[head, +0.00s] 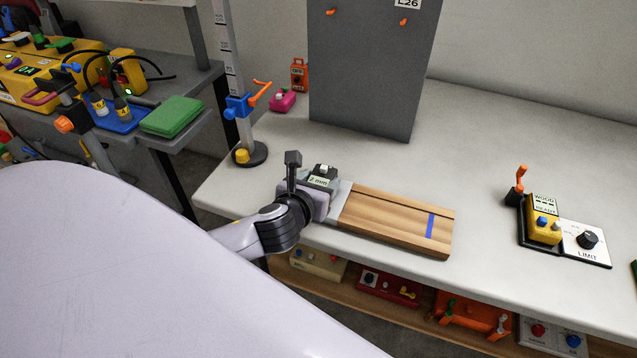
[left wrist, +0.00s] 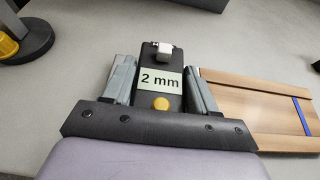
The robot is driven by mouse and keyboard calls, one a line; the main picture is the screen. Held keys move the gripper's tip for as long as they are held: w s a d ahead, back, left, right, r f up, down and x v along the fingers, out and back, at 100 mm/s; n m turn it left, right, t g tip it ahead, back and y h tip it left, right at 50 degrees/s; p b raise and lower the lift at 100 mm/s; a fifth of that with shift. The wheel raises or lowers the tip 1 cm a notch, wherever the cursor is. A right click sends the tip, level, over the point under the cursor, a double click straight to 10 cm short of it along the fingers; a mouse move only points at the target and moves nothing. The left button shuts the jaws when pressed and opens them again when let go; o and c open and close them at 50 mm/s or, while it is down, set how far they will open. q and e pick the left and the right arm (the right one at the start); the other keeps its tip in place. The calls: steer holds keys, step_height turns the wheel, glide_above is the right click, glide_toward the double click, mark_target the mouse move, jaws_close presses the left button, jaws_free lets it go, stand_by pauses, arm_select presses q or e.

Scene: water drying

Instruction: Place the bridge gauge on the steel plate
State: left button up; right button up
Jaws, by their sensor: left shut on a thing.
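The dark bridge gauge, marked "2 mm" (head: 322,181), is between the fingers of my left gripper (head: 318,186), near the front left of the bench. In the left wrist view the gauge (left wrist: 158,92) shows a white knob, a yellow button and its label, with a grey finger of my left gripper (left wrist: 162,88) on each side. A pale grey strip (head: 340,205), which may be the steel plate, shows at the left end of a wooden board, beside the gripper. The gauge's underside is hidden, so I cannot tell whether it touches anything. My right gripper is out of view.
The wooden board (head: 385,219) with a blue stripe lies right of the gripper. A post with a round base (head: 250,154) stands behind left, and a tall grey panel (head: 370,75) at the back. A yellow device (head: 544,229) is at right. The bench between is clear.

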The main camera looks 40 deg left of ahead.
arm_select(q)
steer(key=o, duration=1.2)
steer(key=shift+f, duration=0.1)
steer(key=shift+r, duration=0.2)
steer(key=p+v, duration=0.1)
steer(key=v, duration=1.1)
steer(key=shift+f, duration=0.1)
